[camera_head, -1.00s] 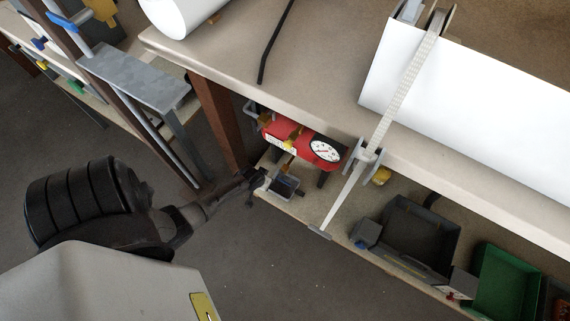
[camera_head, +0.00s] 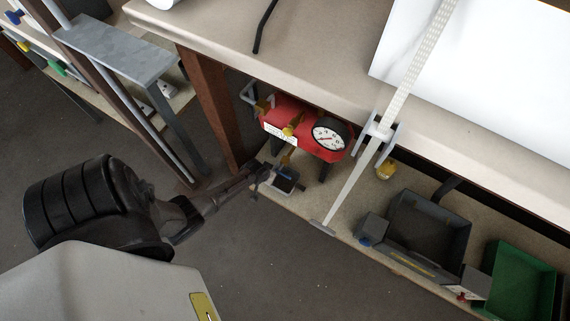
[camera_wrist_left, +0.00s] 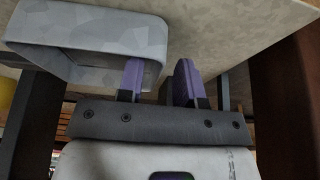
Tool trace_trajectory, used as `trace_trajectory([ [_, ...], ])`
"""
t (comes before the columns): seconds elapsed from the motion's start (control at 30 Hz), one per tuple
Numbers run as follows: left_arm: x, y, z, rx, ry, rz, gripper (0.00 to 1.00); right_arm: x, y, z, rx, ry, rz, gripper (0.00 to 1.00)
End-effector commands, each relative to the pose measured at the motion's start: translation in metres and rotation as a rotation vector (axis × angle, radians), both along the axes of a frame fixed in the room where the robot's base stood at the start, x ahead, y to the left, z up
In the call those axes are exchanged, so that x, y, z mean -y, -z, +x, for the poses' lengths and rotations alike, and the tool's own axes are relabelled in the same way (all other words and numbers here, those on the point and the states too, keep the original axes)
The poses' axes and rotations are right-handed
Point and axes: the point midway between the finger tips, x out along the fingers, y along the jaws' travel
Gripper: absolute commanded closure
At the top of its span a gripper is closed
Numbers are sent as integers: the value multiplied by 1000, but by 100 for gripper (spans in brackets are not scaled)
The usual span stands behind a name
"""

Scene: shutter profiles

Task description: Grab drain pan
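The drain pan (camera_head: 283,191) is a small grey tray on the low shelf, under the red compressor tank. In the left wrist view the pan (camera_wrist_left: 85,42) shows large at the left, with a mottled grey rim and an open hollow. My left gripper (camera_head: 262,180) is at the pan's left end in the head view. In the wrist view its two purple fingers (camera_wrist_left: 158,82) stand apart. The left finger overlaps the pan's hollow and the right finger is outside, with the pan's side wall between them. I cannot tell whether they touch it. My right gripper is not in view.
The red compressor (camera_head: 305,133) with a round gauge stands just above and behind the pan. A brown table leg (camera_head: 212,110) is close to the left. A grey bin (camera_head: 425,235) and a green bin (camera_head: 520,285) stand to the right on the shelf. The workbench top (camera_head: 310,65) overhangs.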

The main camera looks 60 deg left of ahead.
Motion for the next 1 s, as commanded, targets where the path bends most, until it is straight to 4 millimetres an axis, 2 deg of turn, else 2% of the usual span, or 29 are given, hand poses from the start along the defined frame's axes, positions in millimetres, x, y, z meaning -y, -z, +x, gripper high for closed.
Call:
trace_trajectory([
  [0.03,-1,10,3,0,0,0,67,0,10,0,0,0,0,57],
  [0.1,-2,12,4,0,0,0,67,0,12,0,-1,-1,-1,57],
  [0.37,-2,11,4,0,0,0,68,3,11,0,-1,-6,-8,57],
  [0.7,-2,11,4,-1,0,0,100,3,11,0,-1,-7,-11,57],
  [1.0,-2,11,5,1,0,0,100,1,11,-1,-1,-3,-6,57],
])
